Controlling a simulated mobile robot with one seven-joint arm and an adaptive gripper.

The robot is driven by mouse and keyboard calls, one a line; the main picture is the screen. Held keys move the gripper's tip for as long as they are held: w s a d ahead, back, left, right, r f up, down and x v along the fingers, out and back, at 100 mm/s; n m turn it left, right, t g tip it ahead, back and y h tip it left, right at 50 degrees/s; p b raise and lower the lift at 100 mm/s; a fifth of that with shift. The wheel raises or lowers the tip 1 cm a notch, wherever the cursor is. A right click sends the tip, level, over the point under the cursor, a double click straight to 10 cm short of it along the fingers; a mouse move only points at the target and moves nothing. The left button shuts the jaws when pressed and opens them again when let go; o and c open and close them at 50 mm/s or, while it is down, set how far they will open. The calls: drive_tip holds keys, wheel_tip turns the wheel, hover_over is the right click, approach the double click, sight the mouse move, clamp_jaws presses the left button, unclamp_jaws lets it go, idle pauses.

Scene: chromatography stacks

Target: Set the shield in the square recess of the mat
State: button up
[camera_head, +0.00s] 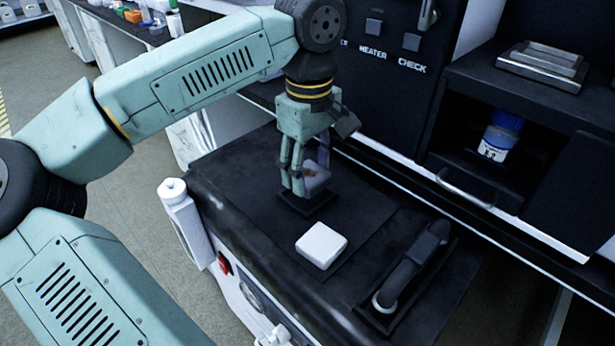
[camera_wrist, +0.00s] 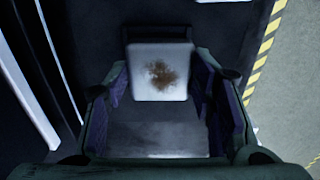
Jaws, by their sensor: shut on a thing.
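My gripper (camera_head: 298,188) points down over the dark mat (camera_head: 262,212), its fingers shut on a pale piece with a brown stain (camera_head: 316,178), which I take to be the shield. In the wrist view the stained pale face (camera_wrist: 147,85) lies between the fingertips of my gripper (camera_wrist: 160,98), with a smoky grey surface (camera_wrist: 160,140) nearer the camera. I cannot tell whether the two are one piece. A dark square frame (camera_head: 312,207), perhaps the recess, is directly under the fingers. The fingers hide part of the piece and frame; I cannot tell whether they touch.
A white rounded square block (camera_head: 321,245) lies on the mat in front of the frame. A black handled device (camera_head: 412,270) stands at the right. A white cylindrical post (camera_head: 178,205) stands at the counter's left edge. A cabinet with a metal handle (camera_head: 466,190) rises behind.

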sight(307, 170)
drive_tip(key=shift+w+a+f, duration=0.1)
drive_tip(key=shift+w+f, duration=0.1)
drive_tip(key=shift+f, duration=0.7)
drive_tip(key=shift+w+a+f, duration=0.1)
drive_tip(key=shift+w+f, duration=0.1)
drive_tip(key=shift+f, duration=0.7)
drive_tip(key=shift+f, duration=0.25)
drive_tip(key=o, duration=1.3)
drive_tip(key=shift+o, duration=0.2)
drive_tip(key=shift+r, duration=0.2)
